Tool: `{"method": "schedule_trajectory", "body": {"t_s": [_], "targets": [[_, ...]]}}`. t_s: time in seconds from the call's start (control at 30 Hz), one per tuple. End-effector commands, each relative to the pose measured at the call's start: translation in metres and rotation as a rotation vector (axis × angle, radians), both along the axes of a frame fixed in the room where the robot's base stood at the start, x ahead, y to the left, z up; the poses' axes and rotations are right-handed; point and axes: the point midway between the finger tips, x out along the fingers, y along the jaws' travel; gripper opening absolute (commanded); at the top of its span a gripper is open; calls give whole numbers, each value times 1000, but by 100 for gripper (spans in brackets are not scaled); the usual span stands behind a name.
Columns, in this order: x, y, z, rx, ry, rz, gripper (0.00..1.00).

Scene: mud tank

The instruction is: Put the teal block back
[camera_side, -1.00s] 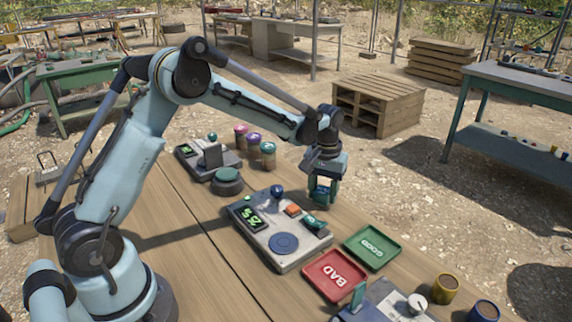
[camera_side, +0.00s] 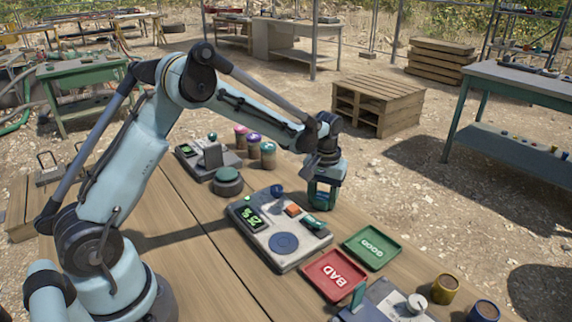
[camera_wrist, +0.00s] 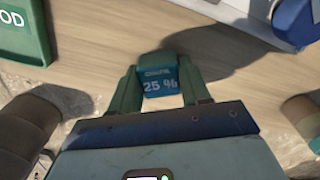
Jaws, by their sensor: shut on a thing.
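My gripper (camera_side: 322,205) is shut on the teal block (camera_wrist: 158,78), which shows between the two green fingers in the wrist view. Its face carries a "25 %" label. In the side view the fingers largely hide the block. My gripper hangs low, just behind and to the right of the grey measuring device (camera_side: 272,258); I cannot tell whether the block touches the table. The device has a green screen (camera_side: 253,217) that appears to read 25 %, and a round blue pad (camera_side: 284,243), which is empty.
The green GOOD tray (camera_side: 373,249) and red BAD tray (camera_side: 335,277) lie right of the device and look empty. Several lidded jars (camera_side: 254,147) and a second device (camera_side: 207,160) stand at the back. Yellow (camera_side: 445,289) and blue (camera_side: 484,312) cups stand front right.

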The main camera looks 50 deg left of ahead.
Motion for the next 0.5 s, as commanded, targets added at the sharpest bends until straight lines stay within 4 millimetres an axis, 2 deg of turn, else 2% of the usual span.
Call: {"method": "schedule_trajectory", "body": {"t_s": [0.1, 0.13, 0.3, 0.5], "targets": [[0, 0, -2, 0, 0, 0, 11], [0, 0, -2, 0, 0, 0, 51], [0, 0, -2, 0, 0, 0, 76], [0, 0, -2, 0, 0, 0, 76]]}}
